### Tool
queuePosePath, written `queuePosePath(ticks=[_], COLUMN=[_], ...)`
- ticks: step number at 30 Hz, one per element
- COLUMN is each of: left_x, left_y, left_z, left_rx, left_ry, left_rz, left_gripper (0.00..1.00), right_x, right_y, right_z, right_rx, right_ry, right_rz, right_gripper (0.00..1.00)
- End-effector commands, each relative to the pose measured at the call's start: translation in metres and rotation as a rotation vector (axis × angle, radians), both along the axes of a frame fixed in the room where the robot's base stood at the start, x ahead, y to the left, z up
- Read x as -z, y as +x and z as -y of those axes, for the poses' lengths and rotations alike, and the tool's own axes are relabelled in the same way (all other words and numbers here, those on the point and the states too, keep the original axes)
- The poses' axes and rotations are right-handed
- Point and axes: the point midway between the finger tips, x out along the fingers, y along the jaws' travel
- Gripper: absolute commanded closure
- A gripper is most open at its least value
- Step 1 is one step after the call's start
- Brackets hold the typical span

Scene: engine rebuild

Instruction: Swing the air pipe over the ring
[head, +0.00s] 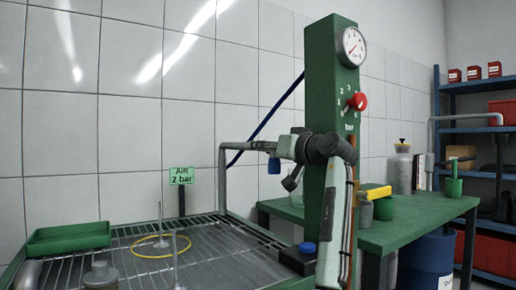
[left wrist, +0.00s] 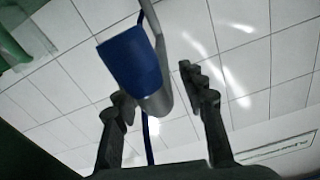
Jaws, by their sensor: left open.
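The grey air pipe (head: 222,180) rises from the grate, bends level at the top and ends in a blue nozzle (head: 273,164) pointing down. A yellow ring (head: 140,253) lies on the grate to the left, around the foot of a thin upright rod. My left gripper (head: 264,146) is at the pipe's outer end, beside the nozzle. In the left wrist view the blue part (left wrist: 133,60) and its grey metal body (left wrist: 155,100) show between the spread fingers (left wrist: 158,100); I cannot tell whether they touch. My right gripper is out of view.
A green air column (head: 322,100) with gauge and red knob stands behind my arm. A green tray (head: 68,238) and an "AIR 2 bar" sign (head: 181,176) are at the grate (head: 215,265). A green bench (head: 425,218) stands right. The air over the grate is mostly free.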

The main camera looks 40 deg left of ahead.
Motion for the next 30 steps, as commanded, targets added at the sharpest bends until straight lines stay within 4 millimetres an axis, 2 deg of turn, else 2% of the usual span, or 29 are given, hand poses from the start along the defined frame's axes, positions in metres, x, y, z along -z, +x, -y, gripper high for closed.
queuePosePath(ticks=[3,6,17,26,30], left_x=[-0.001,0.0,0.0,0.0,0.0], left_y=[0.006,0.01,0.012,0.012,0.012], left_z=[-0.016,-0.025,-0.029,-0.029,-0.029], left_rx=[-0.002,-0.001,0.0,0.0,0.0], left_ry=[0.001,0.001,0.0,0.0,0.0], left_rz=[-0.001,-0.001,0.001,0.0,0.0], left_gripper=[0.59,0.59,0.6,0.97,1.0], right_x=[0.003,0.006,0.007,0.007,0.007], right_y=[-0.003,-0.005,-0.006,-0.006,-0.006], right_z=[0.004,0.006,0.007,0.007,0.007], right_rx=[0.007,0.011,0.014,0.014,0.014], right_ry=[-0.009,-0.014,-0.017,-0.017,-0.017], right_rz=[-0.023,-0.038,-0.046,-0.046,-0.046], right_gripper=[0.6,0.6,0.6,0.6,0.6])
